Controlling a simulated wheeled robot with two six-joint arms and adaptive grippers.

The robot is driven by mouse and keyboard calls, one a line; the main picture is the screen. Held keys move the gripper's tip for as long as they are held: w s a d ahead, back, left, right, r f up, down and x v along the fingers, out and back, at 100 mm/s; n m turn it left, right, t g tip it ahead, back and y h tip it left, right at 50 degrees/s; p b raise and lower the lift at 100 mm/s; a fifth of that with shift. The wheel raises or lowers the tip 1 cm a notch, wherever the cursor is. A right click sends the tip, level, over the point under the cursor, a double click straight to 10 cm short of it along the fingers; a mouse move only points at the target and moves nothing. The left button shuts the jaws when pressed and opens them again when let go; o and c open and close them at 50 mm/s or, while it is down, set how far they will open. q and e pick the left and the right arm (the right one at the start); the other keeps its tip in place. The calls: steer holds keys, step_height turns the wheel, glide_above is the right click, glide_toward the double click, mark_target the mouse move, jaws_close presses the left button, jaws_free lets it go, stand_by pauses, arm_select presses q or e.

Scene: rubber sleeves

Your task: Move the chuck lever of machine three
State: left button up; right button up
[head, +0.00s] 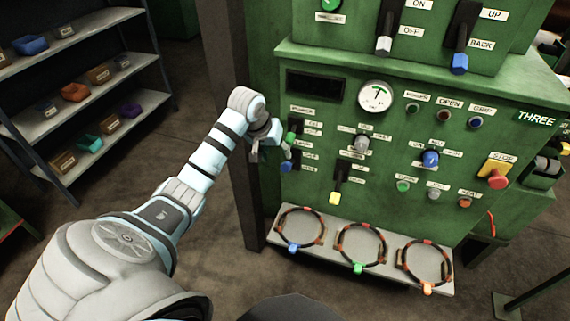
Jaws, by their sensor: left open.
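The green machine (400,205) marked THREE stands at the right. Its panel has a lever with a yellow tip (336,197) pointing down, and small green-ended (291,137) and blue-ended (286,167) controls at its left edge. I cannot tell from the small labels which control is the chuck lever. My left gripper (268,148) is open beside these left-edge controls. Its fingers are small and partly hidden, and I cannot tell whether they touch anything. My right gripper is out of view.
A dark post (236,195) stands close behind my left arm. Blue, green and orange-tipped rings lie on a ledge (330,258) below the panel. A red stop button (497,181) is at the right. Shelves (85,125) with bins stand at the left.

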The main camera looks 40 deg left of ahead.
mark_target(284, 167)
arm_select(q)
steer(key=b+x, duration=0.3)
steer(key=x, duration=0.9)
jaws_close()
